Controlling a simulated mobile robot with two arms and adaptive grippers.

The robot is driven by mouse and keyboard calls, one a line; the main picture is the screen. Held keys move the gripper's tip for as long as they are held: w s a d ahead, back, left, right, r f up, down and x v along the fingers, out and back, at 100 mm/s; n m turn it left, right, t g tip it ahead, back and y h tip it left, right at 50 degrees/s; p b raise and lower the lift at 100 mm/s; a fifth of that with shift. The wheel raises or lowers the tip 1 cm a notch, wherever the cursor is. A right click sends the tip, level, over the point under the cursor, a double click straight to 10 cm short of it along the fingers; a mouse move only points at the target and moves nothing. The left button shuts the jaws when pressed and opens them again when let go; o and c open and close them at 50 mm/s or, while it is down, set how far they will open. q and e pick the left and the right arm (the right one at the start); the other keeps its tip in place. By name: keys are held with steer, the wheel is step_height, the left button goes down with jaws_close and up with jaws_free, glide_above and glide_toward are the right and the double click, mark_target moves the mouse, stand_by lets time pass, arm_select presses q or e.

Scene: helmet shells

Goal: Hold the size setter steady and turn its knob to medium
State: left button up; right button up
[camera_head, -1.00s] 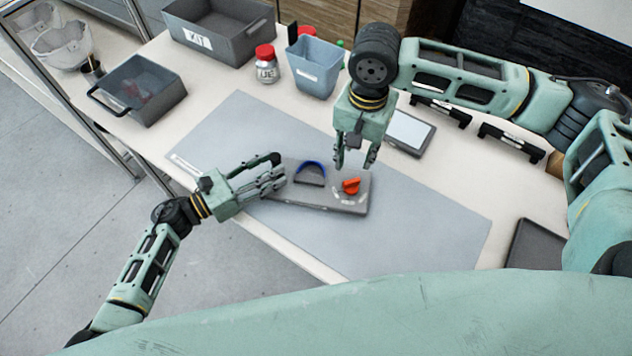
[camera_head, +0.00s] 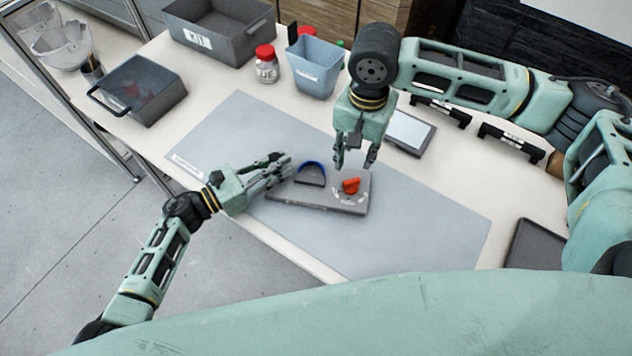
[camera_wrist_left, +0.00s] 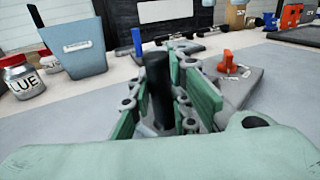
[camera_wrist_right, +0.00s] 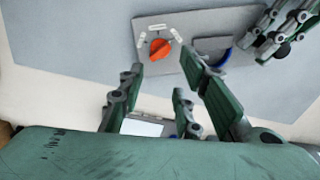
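The size setter (camera_head: 335,203) is a grey plate on the mat with an orange-red knob (camera_head: 351,186) at its right and a blue arch (camera_head: 312,165) left of it. The knob (camera_wrist_right: 160,48) has small white labels around it, too small to read. My left gripper (camera_head: 284,168) has its fingers apart at the plate's left end, close to the arch; I cannot tell whether it touches.
The setter lies on a grey mat (camera_head: 420,220) with free room around it. A blue bin (camera_head: 314,72), a red-capped glue jar (camera_head: 266,68), a KIT tray (camera_head: 235,45) and a grey bin (camera_head: 150,105) stand behind and left. A tablet (camera_head: 410,132) lies behind my right gripper.

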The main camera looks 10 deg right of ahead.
steer(key=shift+c, duration=0.4)
steer(key=m+y, duration=0.5)
steer(key=m, duration=0.4)
glide_toward(354, 180)
steer(key=shift+g, duration=0.3)
steer(key=x, duration=0.9)
steer(key=shift+w, duration=0.3)
jaws_close()
